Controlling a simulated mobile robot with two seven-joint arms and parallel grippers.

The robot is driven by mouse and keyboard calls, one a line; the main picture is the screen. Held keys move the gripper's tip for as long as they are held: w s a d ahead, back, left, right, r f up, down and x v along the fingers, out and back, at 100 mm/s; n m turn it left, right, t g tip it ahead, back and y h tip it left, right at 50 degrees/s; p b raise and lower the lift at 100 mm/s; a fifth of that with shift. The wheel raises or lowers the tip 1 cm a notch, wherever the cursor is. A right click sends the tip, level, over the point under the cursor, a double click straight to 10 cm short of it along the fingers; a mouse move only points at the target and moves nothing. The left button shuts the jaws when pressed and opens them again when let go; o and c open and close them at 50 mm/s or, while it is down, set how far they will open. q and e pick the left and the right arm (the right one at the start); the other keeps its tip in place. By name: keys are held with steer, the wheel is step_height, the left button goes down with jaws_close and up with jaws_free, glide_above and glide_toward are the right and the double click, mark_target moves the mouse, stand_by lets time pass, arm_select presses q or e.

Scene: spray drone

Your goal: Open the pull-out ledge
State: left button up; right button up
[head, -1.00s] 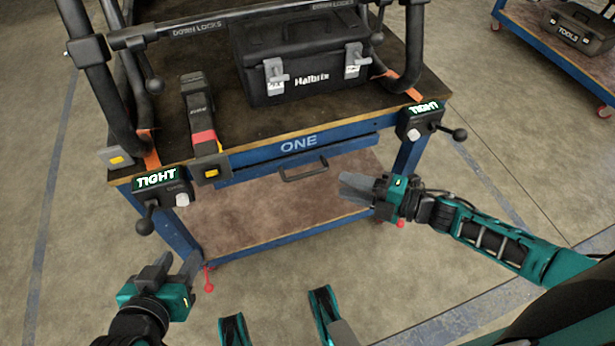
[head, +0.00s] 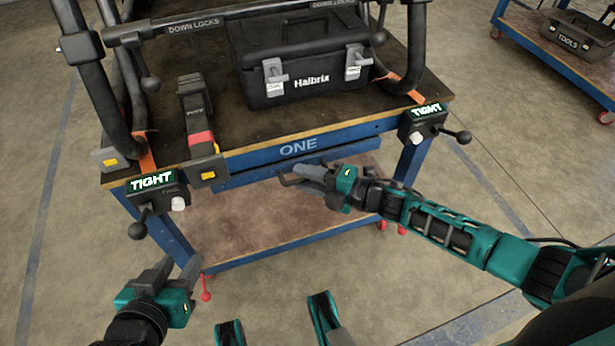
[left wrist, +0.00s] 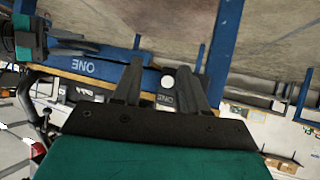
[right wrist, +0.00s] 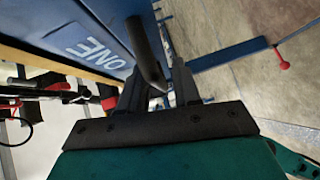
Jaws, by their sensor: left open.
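The pull-out ledge is a blue panel (head: 245,176) under the bench edge marked ONE, pushed in, with a dark bar handle (head: 288,181) on its front. My right gripper (head: 308,177) is at this handle. In the right wrist view the handle (right wrist: 148,50) runs between the fingers of the right gripper (right wrist: 158,85), which stand apart; I cannot tell whether they touch it. My left gripper (head: 175,272) is open and empty, low in front of the bench's left leg; it also shows in the left wrist view (left wrist: 160,82).
On the bench top (head: 340,118) stand a black Halbrix toolbox (head: 305,70) and a black tool with a red band (head: 198,115). TIGHT lock boxes with levers sit at the left (head: 152,183) and right (head: 424,114) corners. A lower shelf (head: 270,215) lies below. Floor in front is clear.

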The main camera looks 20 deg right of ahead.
jaws_close()
arm_select(q)
steer(key=shift+s+f, duration=0.15)
arm_select(e)
steer(key=shift+s, duration=0.1)
